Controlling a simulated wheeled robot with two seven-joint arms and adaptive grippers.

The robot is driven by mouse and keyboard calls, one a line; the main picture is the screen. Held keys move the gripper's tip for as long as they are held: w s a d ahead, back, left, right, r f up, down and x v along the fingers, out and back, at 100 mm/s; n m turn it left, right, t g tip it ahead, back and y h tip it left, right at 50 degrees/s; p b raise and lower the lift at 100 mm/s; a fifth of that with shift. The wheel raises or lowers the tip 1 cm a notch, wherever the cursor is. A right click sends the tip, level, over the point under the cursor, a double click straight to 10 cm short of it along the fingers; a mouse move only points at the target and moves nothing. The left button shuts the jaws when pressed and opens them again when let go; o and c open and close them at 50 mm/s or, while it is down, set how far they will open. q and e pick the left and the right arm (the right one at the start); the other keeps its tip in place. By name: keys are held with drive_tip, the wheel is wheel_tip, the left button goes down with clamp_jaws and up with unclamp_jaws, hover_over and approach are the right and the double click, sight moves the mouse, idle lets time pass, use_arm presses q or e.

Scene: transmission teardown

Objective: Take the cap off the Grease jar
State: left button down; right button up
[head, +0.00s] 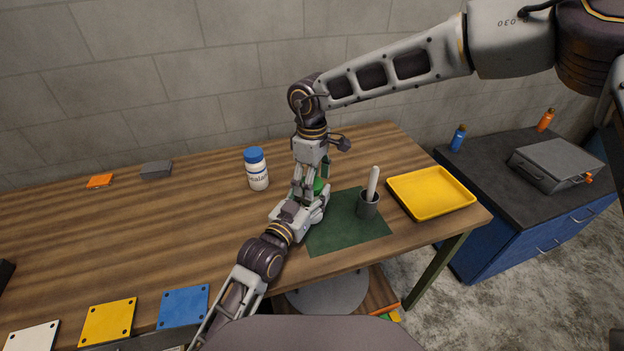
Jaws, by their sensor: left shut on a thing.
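The Grease jar is mostly hidden by my two grippers. A green part (319,186), which looks like its cap, shows between them above the green mat (345,222). My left gripper (314,201) comes in low from the front left and is shut on the jar, whose body I can hardly make out. My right gripper (307,187) points straight down from above, with its fingers close beside the green part. I cannot tell whether its fingers touch or grip the cap.
A white jar with a blue cap (256,170) stands left of the grippers. Coloured plates (183,306) lie at the front left. The table's left middle is clear.

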drive_tip(key=shift+r, duration=0.1)
drive_tip(key=shift+r, duration=2.15)
use_arm(q)
drive_tip(key=c, duration=0.5)
unclamp_jaws()
drive_tip(key=shift+s, duration=0.1)
drive_tip(key=shift+v, duration=5.9)
